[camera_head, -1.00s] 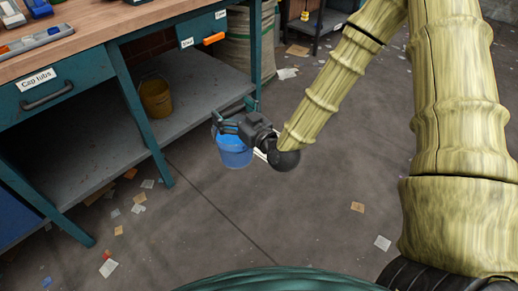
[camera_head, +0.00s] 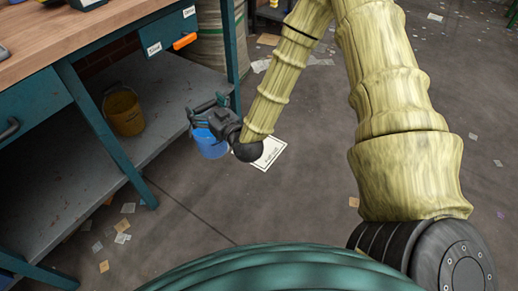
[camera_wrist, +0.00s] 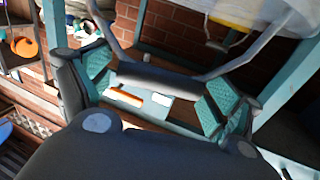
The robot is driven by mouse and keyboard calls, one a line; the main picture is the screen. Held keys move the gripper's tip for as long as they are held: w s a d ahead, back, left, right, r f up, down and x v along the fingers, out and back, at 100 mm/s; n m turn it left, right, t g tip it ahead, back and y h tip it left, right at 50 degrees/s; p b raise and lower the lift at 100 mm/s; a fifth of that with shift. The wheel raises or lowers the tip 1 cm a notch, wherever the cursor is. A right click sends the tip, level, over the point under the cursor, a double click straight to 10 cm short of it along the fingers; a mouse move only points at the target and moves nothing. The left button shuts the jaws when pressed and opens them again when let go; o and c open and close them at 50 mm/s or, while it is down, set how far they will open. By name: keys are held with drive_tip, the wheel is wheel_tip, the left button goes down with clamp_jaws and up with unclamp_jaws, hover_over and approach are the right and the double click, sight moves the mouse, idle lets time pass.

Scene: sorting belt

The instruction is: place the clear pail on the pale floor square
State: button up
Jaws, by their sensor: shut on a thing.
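My gripper (camera_head: 208,115) is shut on the handle of a blue pail (camera_head: 210,147), which hangs below it in the head view. In the wrist view my gripper (camera_wrist: 150,88) has the dark grip of the handle (camera_wrist: 158,77) between its pads. The pail's body looks blue, and I cannot tell whether it is see-through. A pale square (camera_head: 270,150) with a dark border and print lies on the floor just right of the pail, partly hidden by my wrist. I see no plainly colourless pail.
A teal workbench (camera_head: 108,140) stands at left, with a yellow bucket (camera_head: 124,111) on its lower shelf and an orange drawer handle (camera_head: 185,41). A sack (camera_head: 212,35) stands behind. Paper scraps lie about; the floor in front is mostly open.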

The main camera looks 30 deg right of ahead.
drive_tip(key=s+d+f+m+g+h+b, duration=0.1)
drive_tip(key=d+f+m+h+b, duration=0.3)
drive_tip(key=d+f, duration=0.7)
drive_tip(key=d+f+m+h, duration=0.2)
drive_tip(key=d+f+h, duration=0.4)
drive_tip(key=f, duration=0.9)
drive_tip(key=w+d+f+y+b, duration=0.1)
drive_tip(key=w+d+f+b, duration=0.3)
drive_tip(key=w+d+b, duration=0.5)
drive_tip(key=shift+w+d+f, duration=0.4)
drive_tip(key=shift+w+d, duration=0.55)
drive_tip(key=shift+w, duration=0.65)
drive_tip(key=shift+f+b, duration=0.1)
drive_tip(key=shift+b, duration=0.2)
drive_tip(key=o, duration=1)
drive_tip(key=shift+o, duration=0.6)
